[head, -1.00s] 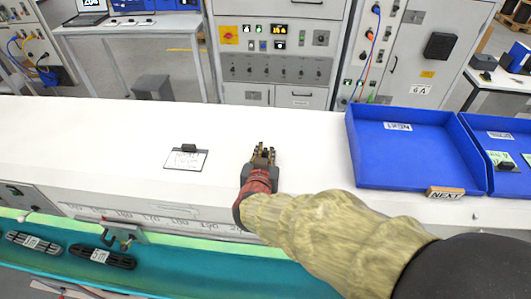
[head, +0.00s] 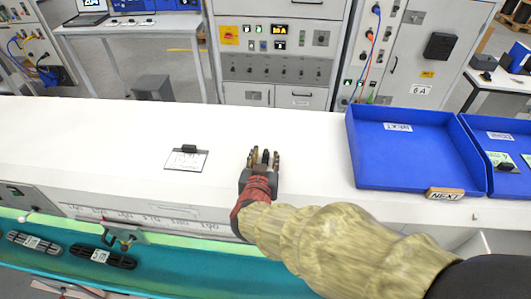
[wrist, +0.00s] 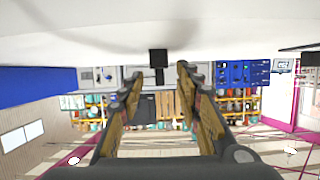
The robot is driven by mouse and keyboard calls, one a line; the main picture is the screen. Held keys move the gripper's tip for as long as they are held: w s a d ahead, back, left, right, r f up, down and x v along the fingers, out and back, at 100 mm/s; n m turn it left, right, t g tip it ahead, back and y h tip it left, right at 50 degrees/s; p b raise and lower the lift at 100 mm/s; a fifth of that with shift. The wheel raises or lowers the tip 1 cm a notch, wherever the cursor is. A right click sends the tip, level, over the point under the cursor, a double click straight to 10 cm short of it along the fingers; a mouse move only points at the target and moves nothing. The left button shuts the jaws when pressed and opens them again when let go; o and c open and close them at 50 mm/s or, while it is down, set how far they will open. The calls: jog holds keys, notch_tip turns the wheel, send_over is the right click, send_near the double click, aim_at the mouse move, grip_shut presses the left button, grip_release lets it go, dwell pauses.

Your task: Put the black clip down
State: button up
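My gripper (head: 264,160) is low over the white bench top (head: 75,130), right of a white card (head: 186,161). Its brown-padded fingers are spread, also in the wrist view (wrist: 159,75). The black clip (wrist: 158,58) is between the fingertips in the wrist view, with a visible gap on each side. Its wide end appears against the white bench surface. In the head view the clip is a small dark shape between the fingers, partly hidden by them. Another black clip (head: 189,148) sits at the top edge of the white card.
A blue tray (head: 400,175) with a NEXT sign (head: 444,194) stands right of my gripper, with another blue tray (head: 485,130) beside it. The bench left of the card is clear.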

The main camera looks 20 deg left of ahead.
jog(key=p+v, duration=0.1)
jog(key=v, duration=0.8)
jog(key=shift+s+d+r, duration=0.1)
jog(key=shift+s+r, duration=0.1)
jog(key=shift+s, duration=0.1)
jog(key=shift+w+r, duration=0.1)
jog(key=w+d+r+g+y, duration=0.1)
jog(key=w+d+r+g, duration=0.1)
jog(key=d+r, duration=0.3)
jog(key=w+d+r+g+y, duration=0.1)
jog(key=d+r+g, duration=0.15)
jog(key=d, duration=0.55)
jog(key=s+d+m+g+h, duration=0.1)
jog(key=s+d, duration=0.3)
jog(key=d, duration=0.4)
jog(key=s+d+f+m+g+h, duration=0.1)
jog(key=s+d+h, duration=0.2)
jog(key=d, duration=0.6)
jog(key=s+d+f+m+g+h, duration=0.1)
jog(key=s+d+h, duration=0.1)
jog(key=s+d, duration=0.5)
jog(key=shift+d+f, duration=0.25)
jog(key=shift+d, duration=0.9)
